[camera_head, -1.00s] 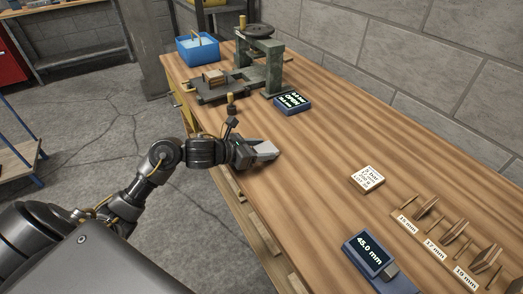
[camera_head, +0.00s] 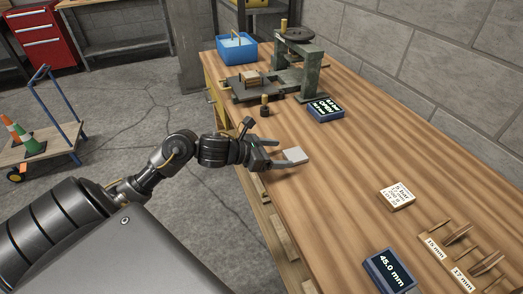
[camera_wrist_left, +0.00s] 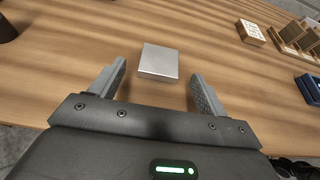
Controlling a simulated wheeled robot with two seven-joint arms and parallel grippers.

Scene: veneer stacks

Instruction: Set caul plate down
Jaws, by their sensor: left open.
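The caul plate, a flat grey metal block (camera_head: 294,156), lies on the wooden bench near its left edge. It also shows in the left wrist view (camera_wrist_left: 158,61), flat on the wood. My left gripper (camera_head: 274,157) is open and low over the bench edge, just short of the plate. In the wrist view its two fingers are spread to either side of the plate's near end, with a gap on both sides. My right gripper is not in view.
A green press (camera_head: 300,62) stands at the back, with a blue bin (camera_head: 236,48) behind it. Blue displays, one reading OPEN (camera_head: 326,110) and one reading 45.0 mm (camera_head: 389,272), a white label block (camera_head: 398,195) and a slotted rack (camera_head: 466,262) stand around. The middle bench is clear.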

